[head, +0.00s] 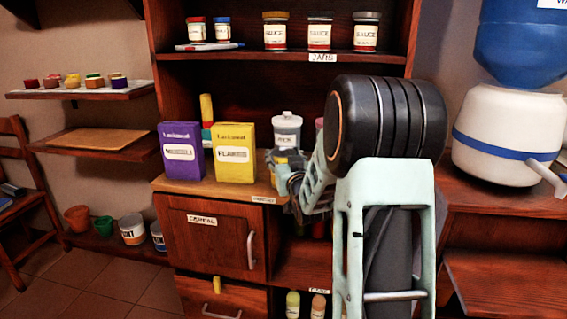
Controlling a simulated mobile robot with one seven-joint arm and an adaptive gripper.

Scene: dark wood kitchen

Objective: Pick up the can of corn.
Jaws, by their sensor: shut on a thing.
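My gripper (283,160) is at the front of the counter-level shelf, just right of the yellow box and below the white-lidded jar. It is shut on a small yellowish thing (282,160), which is mostly hidden by the fingers. Its label cannot be read, so I cannot tell for sure that it is the can of corn. No other thing in view can be made out as the can of corn. My arm covers the right part of the shelves.
A purple box (181,151) and a yellow box (235,152) stand left of my gripper. A white-lidded jar (287,131) stands behind it. Sauce jars (275,32) line the upper shelf. The cereal cabinet (205,245) is closed below. Bottles (293,304) stand low down.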

